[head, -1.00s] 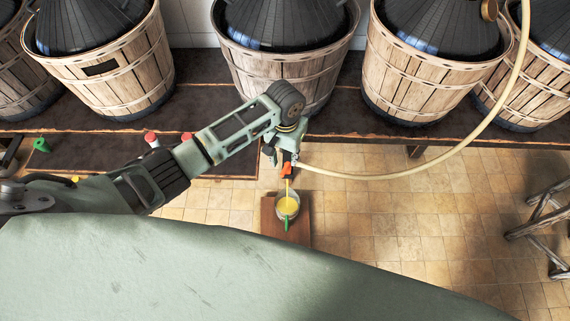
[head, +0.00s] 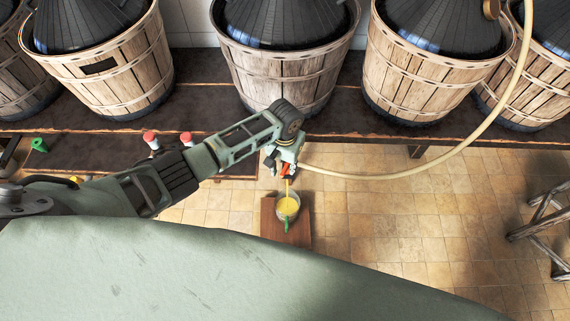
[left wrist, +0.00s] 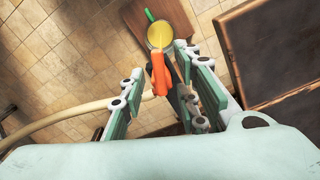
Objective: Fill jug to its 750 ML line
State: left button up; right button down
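The jug (head: 288,207) is a clear round vessel with a green handle (head: 286,226) and yellow liquid inside. It stands on a brown wooden surface (head: 270,228), and also shows at the top of the left wrist view (left wrist: 160,36). A thin yellow stream runs down into it. My left gripper (head: 284,166) is above the jug, shut on the orange hose tap (left wrist: 160,75) at the end of the pale hose (head: 400,173). The tap partly covers the jug in the wrist view. The 750 ML line cannot be made out. My right gripper is not in view.
Wooden baskets with dark demijohns, such as the middle one (head: 285,75), line the dark bench (head: 215,103). Two red-capped items (head: 150,137) and a green item (head: 39,145) lie at left. A wooden stool (head: 545,215) stands at right. Tiled floor between is clear.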

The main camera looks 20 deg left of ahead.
pick_arm(q)
grip_shut()
jog(key=shift+m, duration=0.3)
jog(key=shift+a+r+m+p, duration=0.1)
jog(key=shift+a+m+p, duration=0.15)
jog(key=shift+m+p, duration=0.5)
jog(key=m, duration=0.3)
jog(key=shift+w+a, duration=0.15)
jog(key=shift+a, duration=0.05)
jog(key=shift+w+a+m, duration=0.15)
jog(key=shift+w+m, duration=0.05)
jog(key=shift+m, duration=1.2)
jog(key=shift+w+a+m, duration=0.2)
jog(key=shift+w+m, duration=0.05)
jog(key=shift+m, duration=1.2)
jog(key=shift+w+a+m, duration=0.15)
jog(key=shift+w+m, duration=0.05)
jog(key=shift+m, duration=1.2)
